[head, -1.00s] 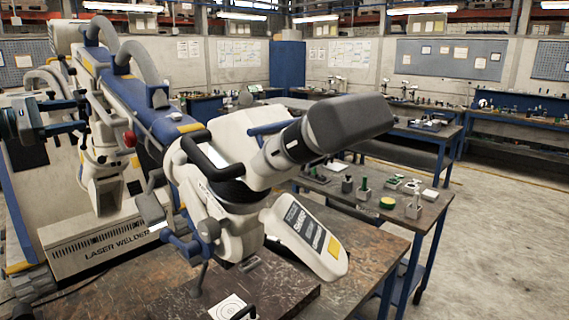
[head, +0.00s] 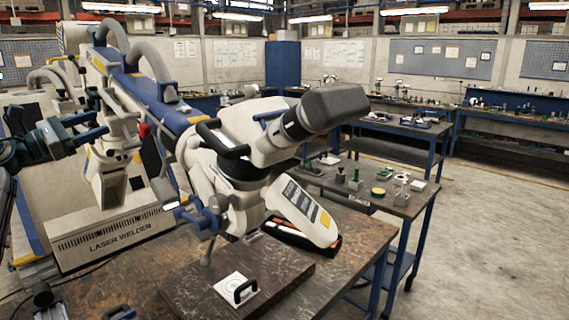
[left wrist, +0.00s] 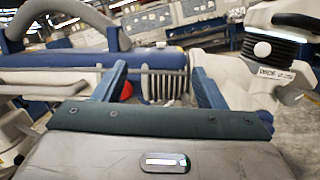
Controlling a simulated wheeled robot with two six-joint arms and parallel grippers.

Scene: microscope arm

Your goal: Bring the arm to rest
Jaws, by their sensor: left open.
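The microscope arm (head: 165,95) is a long blue and white beam reaching from the left toward the centre over the bench. A red knob (head: 143,130) is on the beam's near side. My left gripper (head: 98,128) is open at the left, in front of the beam, with nothing held. In the left wrist view the two blue fingers (left wrist: 158,84) stand apart, with the blue beam (left wrist: 160,58) beyond them. Contact cannot be told. My right gripper does not show.
The white laser welder base (head: 115,240) stands at left. The bench (head: 345,250) holds a dark slab (head: 200,290), a white plate with a black handle (head: 236,288) and a tool tray (head: 335,250). A side table (head: 400,208) carries small parts. Floor at right is clear.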

